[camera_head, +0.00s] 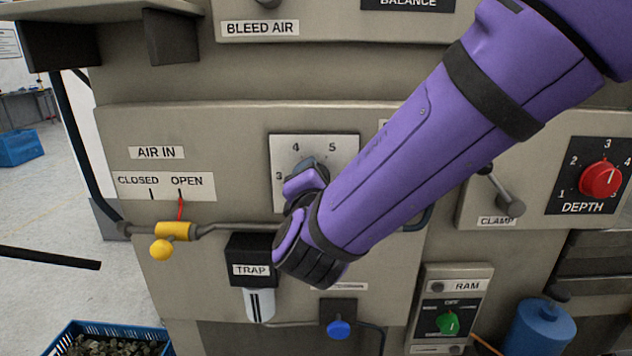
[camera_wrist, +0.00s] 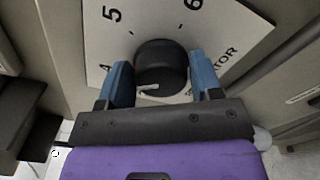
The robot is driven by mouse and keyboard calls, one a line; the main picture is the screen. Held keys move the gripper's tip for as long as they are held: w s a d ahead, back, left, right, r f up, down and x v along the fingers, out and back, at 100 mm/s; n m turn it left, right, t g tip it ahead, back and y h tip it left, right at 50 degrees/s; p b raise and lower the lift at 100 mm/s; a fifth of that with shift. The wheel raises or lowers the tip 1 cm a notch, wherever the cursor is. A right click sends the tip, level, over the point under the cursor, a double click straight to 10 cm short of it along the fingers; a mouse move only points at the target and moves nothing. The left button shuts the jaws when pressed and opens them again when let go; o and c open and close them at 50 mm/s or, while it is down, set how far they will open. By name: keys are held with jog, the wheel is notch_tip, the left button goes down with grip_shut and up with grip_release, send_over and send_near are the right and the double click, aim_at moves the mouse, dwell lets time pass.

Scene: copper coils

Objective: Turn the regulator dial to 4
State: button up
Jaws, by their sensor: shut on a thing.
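The regulator plate (camera_head: 345,150) is white and shows 3, 4 and 5 in the head view; my wrist hides its lower right part. In the wrist view the plate (camera_wrist: 240,35) shows 4, 5, 6 and part of the word REGULATOR. The black regulator dial (camera_wrist: 161,62) has a white pointer mark that runs left and slightly down on its face, on the side of the 4. I cannot tell exactly which number it lines up with. My gripper (camera_wrist: 163,82) is shut on the dial, one blue finger on each side.
The yellow air-in valve (camera_head: 173,231) and black trap (camera_head: 252,262) are left of and below my wrist. The clamp lever (camera_head: 508,203), red depth dial (camera_head: 600,180) and green ram switch (camera_head: 447,323) are to the right. A blue bottle (camera_head: 541,330) stands lower right.

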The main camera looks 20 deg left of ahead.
jog(key=shift+m, duration=0.3)
jog(key=o, duration=0.9)
jog(key=shift+s, duration=0.1)
jog(key=v, duration=1)
jog(key=shift+s+d, duration=0.2)
jog(key=shift+s, duration=0.05)
